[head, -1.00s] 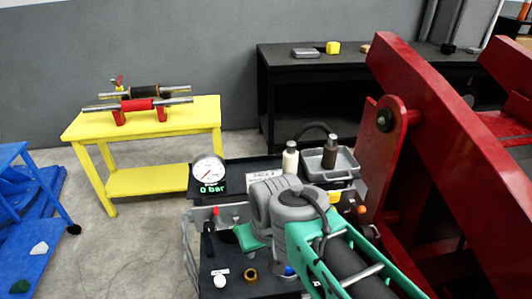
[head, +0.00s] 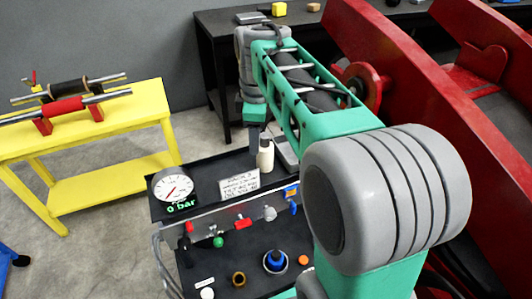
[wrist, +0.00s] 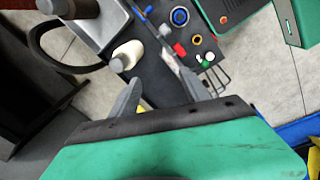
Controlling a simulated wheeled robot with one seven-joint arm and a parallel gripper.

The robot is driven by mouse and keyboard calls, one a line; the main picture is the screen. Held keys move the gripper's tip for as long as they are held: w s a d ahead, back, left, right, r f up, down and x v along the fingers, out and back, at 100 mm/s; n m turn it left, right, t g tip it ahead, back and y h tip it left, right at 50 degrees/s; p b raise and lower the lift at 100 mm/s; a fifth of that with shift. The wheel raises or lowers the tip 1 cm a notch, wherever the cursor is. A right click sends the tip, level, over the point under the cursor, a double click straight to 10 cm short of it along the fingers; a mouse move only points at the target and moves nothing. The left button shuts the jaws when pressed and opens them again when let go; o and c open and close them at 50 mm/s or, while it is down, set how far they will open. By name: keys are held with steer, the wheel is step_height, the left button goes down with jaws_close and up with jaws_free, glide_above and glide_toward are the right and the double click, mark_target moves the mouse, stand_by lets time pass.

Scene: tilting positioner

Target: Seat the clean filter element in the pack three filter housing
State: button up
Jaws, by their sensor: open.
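A cream, bottle-shaped piece with a grey cap, seemingly the clean filter element (head: 265,157), stands upright at the back of the black bench. In the wrist view the cream element (wrist: 128,54) is near my left finger. My gripper (head: 254,138) is open and empty, beside and slightly above the element in the head view; the wrist view shows both fingers (wrist: 152,68) apart. A blue ring-shaped fitting, possibly the filter housing (head: 275,261), is on the bench's front deck; it also shows in the wrist view (wrist: 180,16). My arm hides part of the grey tray.
A gauge (head: 173,187) reading 0 bar and a white sign (head: 239,185) stand beside the element. Red, green and grey valve knobs (head: 243,222) line the panel. The grey tray (head: 287,150) is close right. Large red beams (head: 440,100) rise at right; a yellow table (head: 110,185) stands left.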

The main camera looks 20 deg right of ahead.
mark_target(265, 135)
steer(key=w+d+n, duration=0.2)
steer(key=w+d+n+g, duration=0.1)
steer(key=w+n, duration=0.2)
steer(key=w+d+n, duration=0.2)
steer(key=shift+w+d+r, duration=0.15)
steer(key=shift+w+d, duration=0.05)
steer(key=shift+d, duration=0.15)
steer(key=shift+w+d+n, duration=0.15)
steer(key=shift+d+n, duration=0.1)
steer(key=shift+n, duration=0.35)
steer(key=f, duration=0.3)
steer(key=f+p, duration=0.1)
steer(key=f, duration=0.3)
steer(key=shift+w+a+f, duration=0.15)
steer(key=shift+a+f, duration=0.05)
steer(key=shift+f, duration=0.1)
jaws_close()
